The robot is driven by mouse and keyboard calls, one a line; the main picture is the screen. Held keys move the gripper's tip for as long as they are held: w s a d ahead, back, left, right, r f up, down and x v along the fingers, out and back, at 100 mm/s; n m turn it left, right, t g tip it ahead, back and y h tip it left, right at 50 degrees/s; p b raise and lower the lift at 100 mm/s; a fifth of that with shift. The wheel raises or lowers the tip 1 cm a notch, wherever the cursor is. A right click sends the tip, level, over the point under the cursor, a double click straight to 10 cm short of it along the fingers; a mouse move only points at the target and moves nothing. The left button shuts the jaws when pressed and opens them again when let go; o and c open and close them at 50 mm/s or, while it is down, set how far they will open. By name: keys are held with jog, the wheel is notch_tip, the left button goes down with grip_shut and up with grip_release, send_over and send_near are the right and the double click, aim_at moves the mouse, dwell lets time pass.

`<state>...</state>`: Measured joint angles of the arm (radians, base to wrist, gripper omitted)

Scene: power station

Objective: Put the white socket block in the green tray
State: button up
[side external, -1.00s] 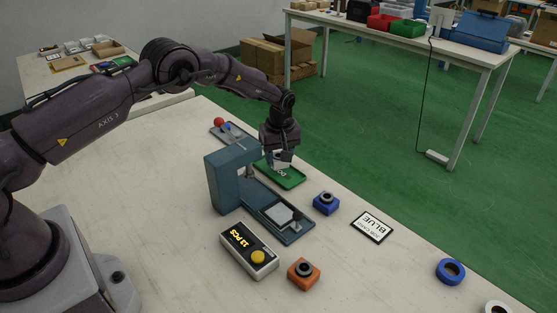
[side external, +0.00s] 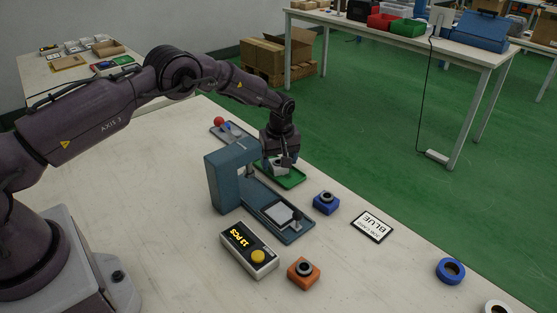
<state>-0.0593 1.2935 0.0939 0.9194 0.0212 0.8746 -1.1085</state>
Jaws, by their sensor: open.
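The green tray (side external: 292,182) lies on the table behind the blue press. My gripper (side external: 279,162) is low over it, pointing down, with its jaws open. The white socket block (side external: 281,169) is between or just below the fingers, at the tray's inside. It looks set down in the tray, but the fingers partly cover it and I cannot see its underside.
The blue press (side external: 226,180) stands close in front, with a pale plate (side external: 281,214) on its base. A red-knobbed device (side external: 219,122) is behind.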

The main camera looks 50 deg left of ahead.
jog(key=s+d+r+m+t, duration=0.1)
jog(key=s+r, duration=0.1)
jog(key=r, duration=0.9)
jog(key=s+d+r+m, duration=0.1)
jog(key=s+r, duration=0.1)
jog(key=r, duration=0.8)
jog(key=s+d+r+m+t, duration=0.15)
jog(key=s+r+m, duration=0.25)
jog(key=s+r, duration=0.55)
jog(key=s+d+r+m, duration=0.1)
jog(key=s+m, duration=0.1)
jog(key=s, duration=0.5)
jog(key=s+d+m+t, duration=0.1)
jog(key=s+m, duration=0.2)
jog(key=s, duration=0.5)
jog(key=s+d+r+m+t+h, duration=0.1)
jog(key=s+d+m, duration=0.1)
jog(key=s, duration=0.5)
jog(key=shift+s+r+m, duration=0.3)
jog(key=shift+s, duration=0.05)
jog(key=shift+t, duration=0.25)
